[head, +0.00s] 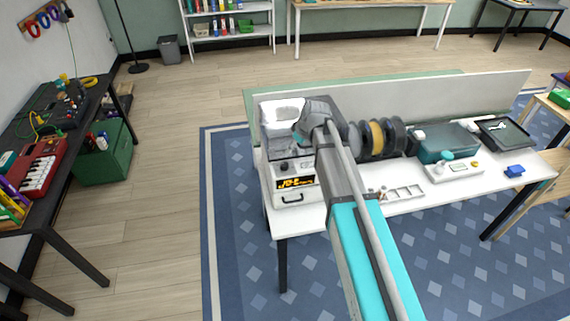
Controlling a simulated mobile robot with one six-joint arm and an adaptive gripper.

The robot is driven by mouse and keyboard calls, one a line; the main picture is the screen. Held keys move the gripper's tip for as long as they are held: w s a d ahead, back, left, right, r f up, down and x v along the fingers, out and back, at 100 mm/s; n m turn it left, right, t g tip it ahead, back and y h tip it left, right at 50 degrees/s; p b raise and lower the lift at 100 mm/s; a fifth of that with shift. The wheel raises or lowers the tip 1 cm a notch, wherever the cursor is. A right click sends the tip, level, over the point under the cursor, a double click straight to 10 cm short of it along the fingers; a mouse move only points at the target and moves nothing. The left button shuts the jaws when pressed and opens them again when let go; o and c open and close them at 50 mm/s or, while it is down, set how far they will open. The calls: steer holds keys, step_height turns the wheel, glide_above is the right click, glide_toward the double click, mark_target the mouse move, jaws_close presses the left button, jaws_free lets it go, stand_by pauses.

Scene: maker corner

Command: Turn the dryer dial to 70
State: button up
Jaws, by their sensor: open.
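A white boxy machine (296,194) stands at the left end of the white table. It has an orange-lit display and a drawer-like handle on its front, and a clear-looking upper part. It looks like the dryer. A small dark knob (284,166) sits above the display; its pointer and any numbers are too small to read. My gripper (300,132) is at the end of the arm, over the machine's upper part and above the knob, apart from the knob as far as I can see. It is open; its fingertips are small and partly hidden by my wrist.
Dark and yellow spools (377,138) stand just right of my wrist. Further right are a teal box (446,143), a white device with a teal knob (455,172) and a black tray (504,131). A grey panel (470,98) runs behind.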

mark_target(284, 164)
steer(key=shift+f, duration=0.15)
steer(key=b+x, duration=1.2)
steer(key=x, duration=0.1)
steer(key=shift+w+f+b, duration=0.1)
steer(key=shift+f+b, duration=0.1)
steer(key=shift+b, duration=0.15)
stand_by(0.4)
jaws_close()
stand_by(0.4)
stand_by(0.7)
stand_by(0.5)
jaws_free()
